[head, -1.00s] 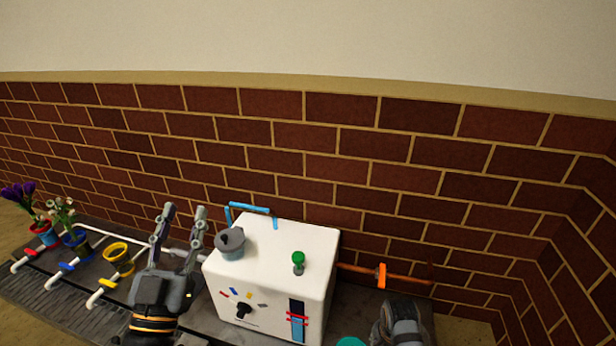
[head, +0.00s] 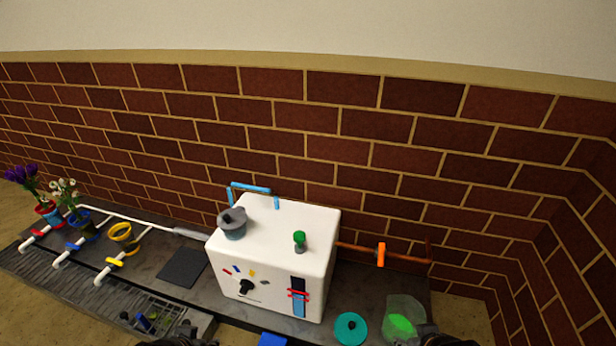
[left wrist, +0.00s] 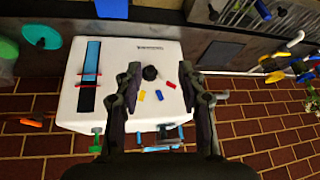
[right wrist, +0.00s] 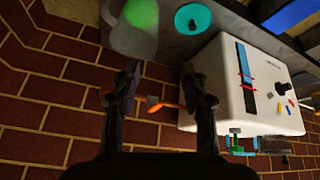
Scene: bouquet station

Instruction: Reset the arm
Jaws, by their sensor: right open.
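My left gripper (left wrist: 160,80) is open and empty in the left wrist view, its two fingers apart in front of the white box. In the head view only a dark part of the left arm shows at the bottom edge. My right gripper (right wrist: 160,80) is open and empty in the right wrist view, with the brick wall behind its fingers. In the head view a dark part of the right arm shows at the bottom right, beside a clear jug of green liquid (head: 399,325).
An orange valve (head: 381,254) sits on a pipe. A dark square plate (head: 182,267) lies clear.

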